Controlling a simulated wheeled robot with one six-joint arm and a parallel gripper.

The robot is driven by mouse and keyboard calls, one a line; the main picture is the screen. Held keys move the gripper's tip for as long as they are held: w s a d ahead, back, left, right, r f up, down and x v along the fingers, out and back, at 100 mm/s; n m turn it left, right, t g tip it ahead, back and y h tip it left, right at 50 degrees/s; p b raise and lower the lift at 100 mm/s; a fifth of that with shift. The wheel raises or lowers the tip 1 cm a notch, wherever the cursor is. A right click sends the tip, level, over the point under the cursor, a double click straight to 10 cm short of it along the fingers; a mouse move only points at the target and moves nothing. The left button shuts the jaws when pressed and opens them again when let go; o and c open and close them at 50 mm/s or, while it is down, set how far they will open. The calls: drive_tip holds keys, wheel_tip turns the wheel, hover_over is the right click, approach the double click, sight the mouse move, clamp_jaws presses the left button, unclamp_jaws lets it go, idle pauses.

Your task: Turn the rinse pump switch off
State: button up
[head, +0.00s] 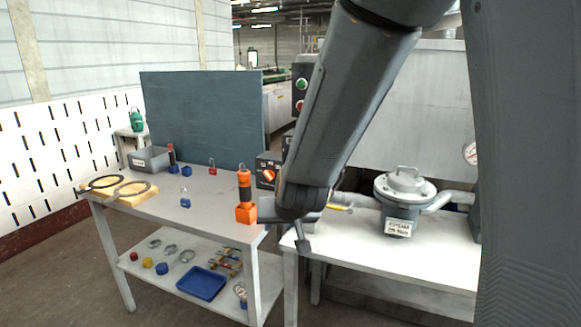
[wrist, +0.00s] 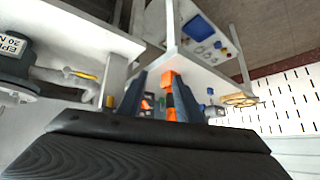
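A dark switch box (head: 266,160) with an orange rotary knob (head: 268,175) stands at the back right of the left table, partly hidden by my arm. Its label is too small to read, so I cannot tell whether it is the rinse pump switch. A small orange patch, possibly this knob, shows between my fingers in the wrist view (wrist: 147,103). My gripper (wrist: 164,92) is open, its two fingers apart, with nothing visibly held. In the head view my gripper is near the table's right end, right of the knob, and mostly hidden behind my arm.
An orange-and-black upright tool (head: 245,190) stands close by at the table's right edge. A panel with green and red buttons (head: 301,92) is behind. A lidded metal housing (head: 404,188) sits on the right table (head: 370,250). Small padlocks (head: 185,198) and a grey bin (head: 150,159) lie leftward.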

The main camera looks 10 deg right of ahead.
drive_tip(key=w+r+m+t+h+b, duration=0.2)
drive_tip(key=w+r+t+h, duration=0.25)
drive_tip(key=w, duration=0.55)
wheel_tip(320, 180, up, 6)
drive_tip(key=d+m+t+h+b, duration=0.2)
drive_tip(key=m+h, duration=0.2)
drive_tip(key=h, duration=0.3)
drive_tip(key=p+x, duration=0.1)
drive_tip(key=x, duration=0.6)
drive_tip(key=shift+w+d+f, duration=0.2)
drive_tip(key=shift+d+f, duration=0.1)
drive_tip(key=shift+d, duration=0.15)
drive_tip(key=shift+g+y, duration=0.25)
clamp_jaws()
drive_tip(key=shift+a, duration=0.15)
